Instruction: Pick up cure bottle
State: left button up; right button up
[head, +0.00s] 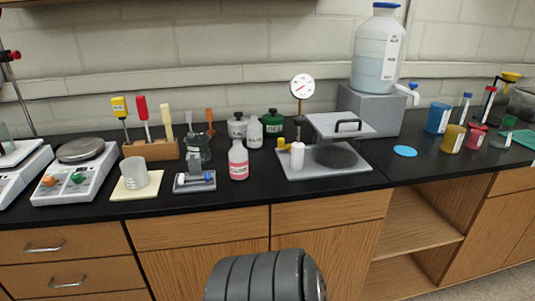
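Several bottles stand on the black counter, and their labels are too small to read, so I cannot tell for certain which is the cure bottle. A small pale bottle with a pink lower part and label (238,161) stands upright near the counter's front middle. A dark glass jar (197,148) is to the left of the pink one. Neither of my grippers shows; only a grey ribbed part of mine is at the bottom.
A gauge press plate (350,177) stands right of the pink bottle. Scales (72,178) are far left. A big water jug (379,55) stands on a grey block.

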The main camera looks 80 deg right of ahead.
aim_at(239, 156)
jog(key=z, duration=2.5)
